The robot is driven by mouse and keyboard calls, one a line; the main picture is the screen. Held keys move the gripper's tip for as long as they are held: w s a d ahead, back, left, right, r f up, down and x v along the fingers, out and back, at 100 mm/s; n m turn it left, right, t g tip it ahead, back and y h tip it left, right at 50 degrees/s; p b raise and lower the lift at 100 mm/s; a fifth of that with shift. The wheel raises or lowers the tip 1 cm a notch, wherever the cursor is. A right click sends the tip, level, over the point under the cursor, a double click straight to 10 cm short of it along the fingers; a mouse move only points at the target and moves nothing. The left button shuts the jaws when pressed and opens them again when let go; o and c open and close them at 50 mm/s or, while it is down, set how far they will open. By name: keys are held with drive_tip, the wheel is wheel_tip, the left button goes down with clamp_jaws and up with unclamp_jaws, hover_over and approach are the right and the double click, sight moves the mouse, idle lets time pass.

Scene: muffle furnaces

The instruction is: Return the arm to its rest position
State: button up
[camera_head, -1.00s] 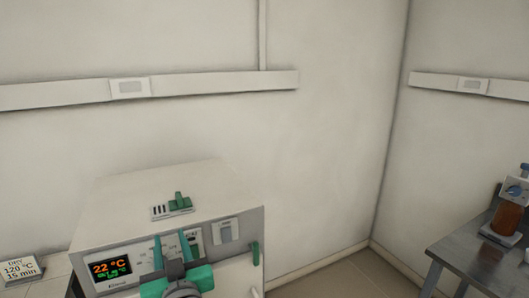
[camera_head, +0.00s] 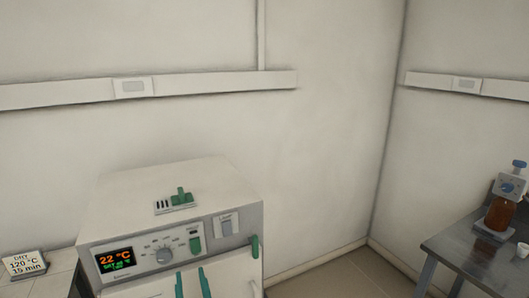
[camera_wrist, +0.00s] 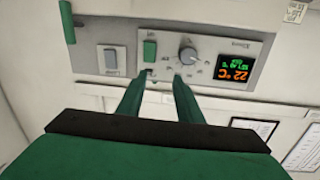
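My gripper (camera_head: 190,271) shows at the bottom of the head view as two green fingers in front of the furnace. In the wrist view my gripper (camera_wrist: 163,74) has its fingers apart with a gap between them. It is open and holds nothing. The furnace (camera_head: 172,213) is a pale box with a control panel, which appears upside down in the wrist view (camera_wrist: 215,95). The rest of my arm is outside the head view.
The panel has a display (camera_head: 114,259) reading 22 °C, a knob (camera_head: 164,256), a green switch (camera_head: 195,244) and a grey switch (camera_head: 225,226). A sign (camera_head: 25,264) reads 120 °C, 15 min. A metal table (camera_head: 470,262) at right carries a brown bottle (camera_head: 501,214). Floor shows between.

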drive_tip(key=s+d+f+m+h, duration=0.1)
drive_tip(key=s+d+f+h, duration=0.1)
drive_tip(key=s+d+f, duration=0.55)
drive_tip(key=s+d+f+m+h, duration=0.2)
drive_tip(key=s+f, duration=0.3)
drive_tip(key=f, duration=0.6)
drive_tip(key=s+d+f, duration=0.1)
drive_tip(key=s+d, duration=0.1)
drive_tip(key=s, duration=0.6)
drive_tip(key=s+d+f+h, duration=0.1)
drive_tip(key=s+d+f, duration=0.1)
drive_tip(key=s, duration=0.7)
drive_tip(key=s+d+f+g+h, duration=0.1)
drive_tip(key=s+d, duration=0.3)
drive_tip(key=s, duration=0.5)
drive_tip(key=shift+f+m, duration=0.3)
drive_tip(key=shift+f, duration=0.4)
